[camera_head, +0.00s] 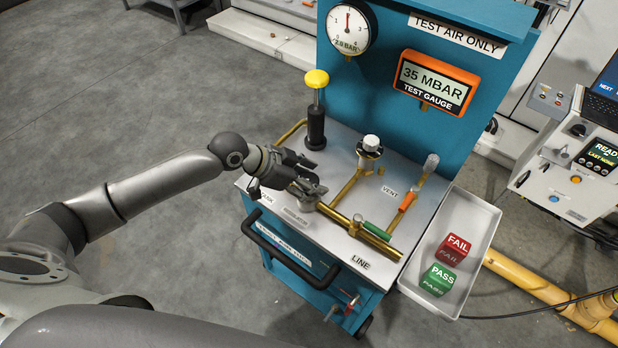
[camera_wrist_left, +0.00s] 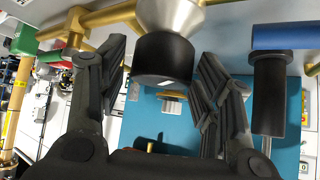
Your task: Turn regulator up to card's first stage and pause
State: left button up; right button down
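The regulator has a black knob (camera_wrist_left: 163,60) below a silver body (camera_wrist_left: 170,14) in the left wrist view. My left gripper (camera_wrist_left: 163,85) has its fingers apart, one on each side of this knob. A thin gap shows beside the left finger; contact on the right side is unclear. In the head view my left gripper (camera_head: 308,182) is over the bench's front left and hides most of the regulator. The orange test gauge (camera_head: 436,82) reads 35 MBAR. A round dial (camera_head: 350,28) marked in bar hangs above. No stage card is readable. My right gripper is out of view.
A black hand pump with a yellow top (camera_head: 317,80) stands behind my gripper. A white-capped fitting (camera_head: 371,145), an orange valve handle (camera_head: 407,202) and a green one (camera_head: 377,231) are to the right. A tray (camera_head: 478,208) holds red FAIL and green PASS blocks.

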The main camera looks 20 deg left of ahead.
pick_arm(q)
jog(key=c, duration=0.7)
jog(key=shift+w+f+m+g+b, duration=0.15)
jog(key=shift+m+g+b, duration=0.35)
jog(key=shift+b, duration=0.5)
jog(key=shift+c, duration=0.2)
jog(key=shift+m+g+h+b, duration=0.3)
jog(key=shift+m+h+b, duration=0.1)
jog(key=shift+m+b, duration=0.3)
jog(key=o, duration=1)
jog(key=shift+o, duration=0.2)
jog(key=shift+r, duration=0.2)
